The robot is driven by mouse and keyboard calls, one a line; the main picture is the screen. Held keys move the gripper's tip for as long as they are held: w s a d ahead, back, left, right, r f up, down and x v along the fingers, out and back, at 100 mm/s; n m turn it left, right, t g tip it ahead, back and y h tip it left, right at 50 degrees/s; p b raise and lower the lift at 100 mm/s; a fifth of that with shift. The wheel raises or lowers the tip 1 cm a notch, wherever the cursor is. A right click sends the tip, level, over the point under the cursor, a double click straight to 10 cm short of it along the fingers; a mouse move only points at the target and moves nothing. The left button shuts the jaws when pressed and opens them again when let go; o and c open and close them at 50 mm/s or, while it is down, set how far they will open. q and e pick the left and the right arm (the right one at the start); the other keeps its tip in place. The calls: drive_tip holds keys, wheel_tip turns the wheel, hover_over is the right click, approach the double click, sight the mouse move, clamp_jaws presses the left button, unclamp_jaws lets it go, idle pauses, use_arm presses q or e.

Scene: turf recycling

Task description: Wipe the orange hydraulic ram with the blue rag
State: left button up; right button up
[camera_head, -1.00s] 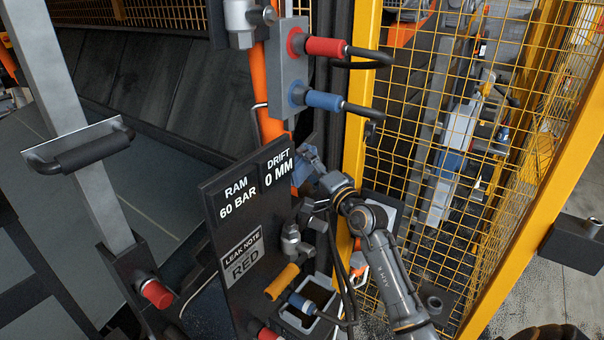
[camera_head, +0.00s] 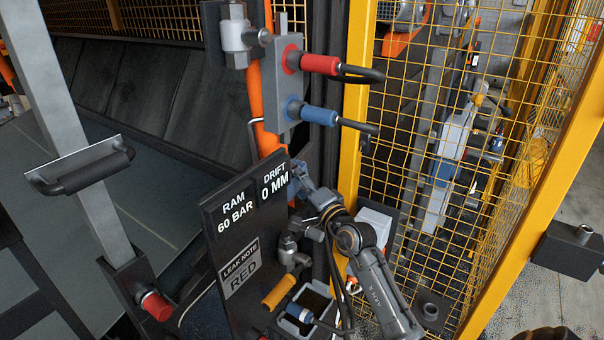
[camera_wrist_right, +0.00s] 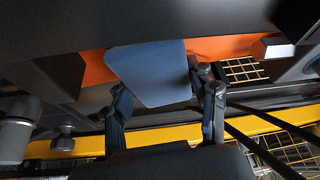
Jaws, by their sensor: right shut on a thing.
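The orange hydraulic ram (camera_head: 259,103) stands upright behind the display panel in the head view, its lower part hidden by the panel. It also shows as an orange band in the right wrist view (camera_wrist_right: 222,47). My right gripper (camera_head: 296,184) is behind the panel's right edge, beside the ram. In the right wrist view my right gripper (camera_wrist_right: 165,100) is shut on the blue rag (camera_wrist_right: 150,72), a flat blue piece that overlaps the ram. I cannot tell whether rag and ram touch. My left gripper is not in view.
The panel (camera_head: 226,258) reads RAM 60 BAR, DRIFT 0 MM and LEAK NOTE RED. A grey block (camera_head: 275,84) with red and blue hose couplings is above my right gripper. A yellow mesh fence (camera_head: 448,130) closes off the right side. Hoses hang near my right arm.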

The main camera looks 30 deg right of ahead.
sight(303, 167)
drive_tip(key=shift+a+r+p, duration=0.15)
drive_tip(key=shift+r+p, duration=1.2)
drive_tip(key=shift+r, duration=0.2)
drive_tip(key=shift+w+d+f+b, duration=0.1)
drive_tip(key=shift+d+b, duration=0.35)
drive_tip(key=shift+b, duration=0.1)
drive_tip(key=shift+w+d+f+b, duration=0.1)
drive_tip(key=shift+w+d+b, duration=0.25)
drive_tip(key=shift+d+b, duration=0.35)
drive_tip(key=shift+w+d, duration=0.25)
drive_tip(key=shift+d, duration=0.55)
drive_tip(key=shift+s+a+r+p, duration=0.1)
drive_tip(key=shift+s+a+p, duration=0.05)
drive_tip(key=shift+a+p, duration=0.2)
drive_tip(key=shift+s+a+r+p, duration=0.1)
drive_tip(key=shift+a+p, duration=0.1)
drive_tip(key=shift+a, duration=0.15)
drive_tip(key=shift+s+a+f+p, duration=0.1)
drive_tip(key=shift+s+a+p, duration=0.25)
drive_tip(key=shift+a, duration=0.25)
drive_tip(key=shift+s+a+p, duration=0.2)
drive_tip(key=shift+a+p, duration=0.1)
drive_tip(key=shift+a, duration=0.3)
